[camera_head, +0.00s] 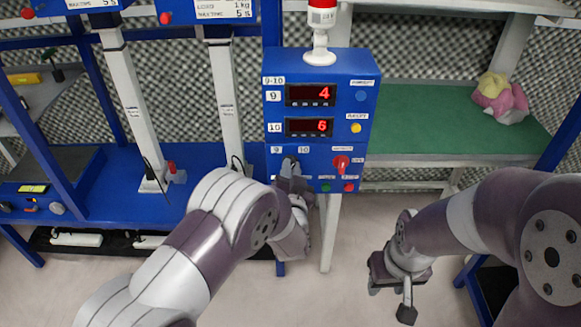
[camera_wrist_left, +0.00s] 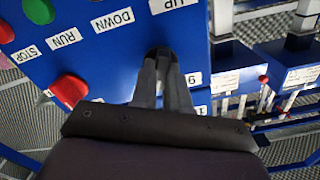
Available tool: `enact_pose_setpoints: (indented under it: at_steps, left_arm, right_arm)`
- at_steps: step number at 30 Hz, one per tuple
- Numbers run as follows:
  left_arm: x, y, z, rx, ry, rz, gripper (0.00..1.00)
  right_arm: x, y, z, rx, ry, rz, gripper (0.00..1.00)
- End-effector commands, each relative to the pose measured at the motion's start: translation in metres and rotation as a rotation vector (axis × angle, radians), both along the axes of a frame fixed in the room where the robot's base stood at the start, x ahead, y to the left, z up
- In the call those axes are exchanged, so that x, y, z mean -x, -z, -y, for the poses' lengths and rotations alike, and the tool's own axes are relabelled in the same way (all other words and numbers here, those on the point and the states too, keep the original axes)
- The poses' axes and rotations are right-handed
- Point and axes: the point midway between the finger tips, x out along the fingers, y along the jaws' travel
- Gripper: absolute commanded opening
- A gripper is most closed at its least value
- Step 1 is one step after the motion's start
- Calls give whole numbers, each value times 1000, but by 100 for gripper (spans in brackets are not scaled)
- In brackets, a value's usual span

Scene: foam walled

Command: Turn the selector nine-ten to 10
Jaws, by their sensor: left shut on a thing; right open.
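The blue control box (camera_head: 350,100) stands in the middle of the head view, with small 9 and 10 labels on its lower left front. My left gripper (camera_head: 290,165) is at the panel just below those labels. In the left wrist view its fingers (camera_wrist_left: 161,62) are shut on the black selector nine-ten (camera_wrist_left: 160,50), which is mostly hidden between the fingertips. I cannot tell which number the selector points to. The upper display (camera_head: 310,95) reads 4 and the lower display (camera_head: 309,126) reads 6. My right gripper (camera_head: 390,283) is open and empty, low at the right, away from the box.
A red knob (camera_head: 341,164) sits right of the selector. A green button (camera_head: 325,187) and a red button (camera_head: 349,187) are below it. A red lamp (camera_head: 322,14) tops the box. A green-topped bench (camera_head: 430,125) with a pink and yellow item (camera_head: 500,98) is at right.

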Motion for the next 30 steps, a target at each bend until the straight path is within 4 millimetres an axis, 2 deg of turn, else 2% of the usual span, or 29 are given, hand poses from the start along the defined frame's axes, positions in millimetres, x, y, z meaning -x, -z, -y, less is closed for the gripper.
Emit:
enact_pose_setpoints:
  at_steps: [9, 22, 23, 24, 25, 30]
  left_arm:
    - [0, 1, 0, -78, 0, -1, 0]
    - [0, 1, 0, -86, 0, -1, 0]
    - [0, 1, 0, -86, 0, -1, 21]
    - [0, 1, 0, -86, 0, -1, 34]
    - [0, 1, 0, -86, 0, -1, 40]
    - [0, 1, 0, -85, 0, -1, 40]
  right_arm:
    - [0, -4, 0, 0, 0, 0, 43]
    - [0, -4, 0, 0, 0, 0, 43]
    - [0, -4, 0, 0, 0, 0, 43]
    - [0, -4, 0, 0, 0, 0, 43]
    - [0, -4, 0, 0, 0, 0, 43]
    - [0, -4, 0, 0, 0, 0, 43]
